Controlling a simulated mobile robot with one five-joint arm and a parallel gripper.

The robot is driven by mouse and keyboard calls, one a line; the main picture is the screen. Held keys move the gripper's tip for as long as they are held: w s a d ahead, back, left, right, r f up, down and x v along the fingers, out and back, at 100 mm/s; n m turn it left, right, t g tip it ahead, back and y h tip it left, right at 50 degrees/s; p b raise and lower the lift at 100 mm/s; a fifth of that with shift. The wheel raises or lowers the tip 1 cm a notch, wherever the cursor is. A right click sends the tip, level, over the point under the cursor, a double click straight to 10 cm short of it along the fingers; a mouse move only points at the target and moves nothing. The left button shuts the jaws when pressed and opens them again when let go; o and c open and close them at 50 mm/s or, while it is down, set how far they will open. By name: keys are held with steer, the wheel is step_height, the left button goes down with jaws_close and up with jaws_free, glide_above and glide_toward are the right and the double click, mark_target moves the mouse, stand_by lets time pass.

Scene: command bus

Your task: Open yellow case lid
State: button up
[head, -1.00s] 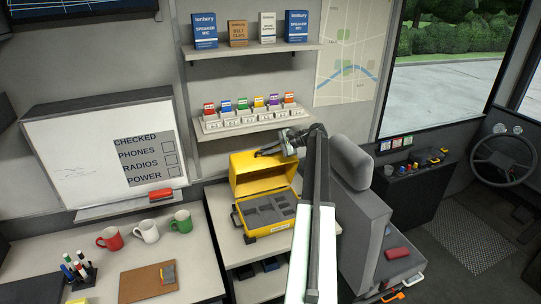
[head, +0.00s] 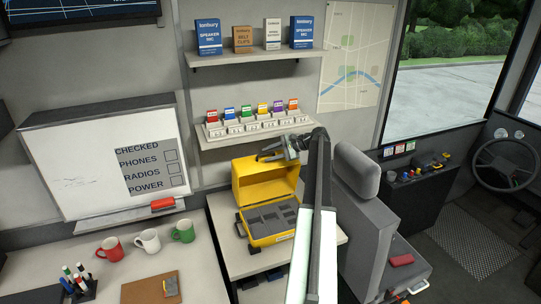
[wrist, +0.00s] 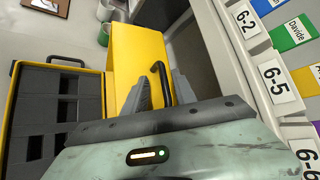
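The yellow case (head: 273,240) sits on a light counter with its lid (head: 262,184) standing up, the lid's inside facing the head camera. Dark grey foam with cut-out compartments (wrist: 55,110) shows in the case body. My gripper (head: 262,156) is at the lid's top edge, toward its right half. In the wrist view the two grey fingertips (wrist: 161,82) are spread apart beside the yellow lid (wrist: 135,60). A black curved bar (wrist: 163,82) shows between them. I cannot tell whether the fingers touch the lid.
A rack of colour-tagged numbered slots (head: 255,122) hangs on the wall just above and behind the lid. A grey seat (head: 357,215) stands close to the right of my arm. Mugs (head: 147,240) and a whiteboard (head: 95,160) are to the left.

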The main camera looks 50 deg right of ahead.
steer(key=shift+s, duration=0.1)
steer(key=p+v, duration=0.3)
steer(key=v, duration=0.3)
steer(key=shift+s+d+r+p, duration=0.2)
steer(key=shift+r+p, duration=0.1)
steer(key=shift+r, duration=0.1)
steer(key=shift+s+d, duration=0.15)
steer(key=shift+s, duration=0.25)
